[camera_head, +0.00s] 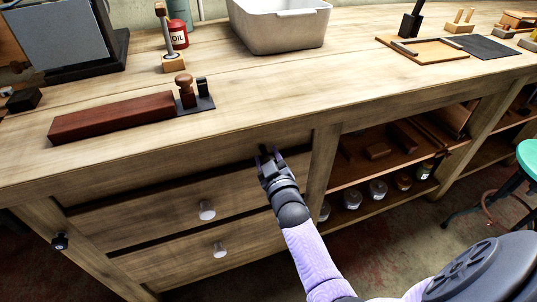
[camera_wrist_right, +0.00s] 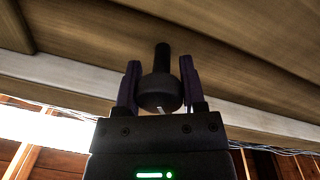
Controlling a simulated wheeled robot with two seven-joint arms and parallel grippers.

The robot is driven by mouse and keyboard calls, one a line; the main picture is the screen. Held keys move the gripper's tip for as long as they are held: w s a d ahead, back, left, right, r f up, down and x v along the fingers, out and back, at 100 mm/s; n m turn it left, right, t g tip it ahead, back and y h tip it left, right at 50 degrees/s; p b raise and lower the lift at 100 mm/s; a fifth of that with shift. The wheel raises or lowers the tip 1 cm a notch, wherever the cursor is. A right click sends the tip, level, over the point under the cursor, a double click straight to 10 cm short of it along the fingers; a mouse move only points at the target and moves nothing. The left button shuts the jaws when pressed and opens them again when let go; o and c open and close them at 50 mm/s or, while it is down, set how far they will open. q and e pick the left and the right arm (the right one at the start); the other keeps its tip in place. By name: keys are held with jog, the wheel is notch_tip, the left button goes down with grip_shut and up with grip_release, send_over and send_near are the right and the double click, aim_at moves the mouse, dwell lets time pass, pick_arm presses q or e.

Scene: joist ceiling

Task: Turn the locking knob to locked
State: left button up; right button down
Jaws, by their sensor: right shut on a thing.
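My right gripper (camera_head: 270,160) is at the front of the wooden workbench, just below the edge of its top. In the right wrist view the gripper (camera_wrist_right: 160,88) is shut on a black knob (camera_wrist_right: 158,95), with one finger on each side. The knob has a round, wide body with a small white mark near its lower edge and a narrower black part behind it. In the head view the gripper mostly hides this knob. Which way the white mark stands for locked or unlocked I cannot tell. My left gripper is not in view.
Two drawers with pale knobs (camera_head: 207,210) lie below and left of the gripper. Another black knob (camera_head: 60,242) is on the bench's left leg. Open shelves (camera_head: 380,172) with jars are at right. A green stool (camera_head: 527,160) stands far right. A white tub (camera_head: 283,32) is on top.

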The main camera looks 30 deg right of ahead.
jog(key=m+p, duration=0.1)
jog(key=m, duration=0.3)
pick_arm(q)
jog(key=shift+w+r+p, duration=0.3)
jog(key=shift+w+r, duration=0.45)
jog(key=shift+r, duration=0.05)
pick_arm(e)
jog(key=shift+f+m, duration=0.1)
jog(key=shift+m, duration=0.5)
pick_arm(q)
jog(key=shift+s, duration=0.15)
pick_arm(e)
jog(key=shift+m, duration=0.3)
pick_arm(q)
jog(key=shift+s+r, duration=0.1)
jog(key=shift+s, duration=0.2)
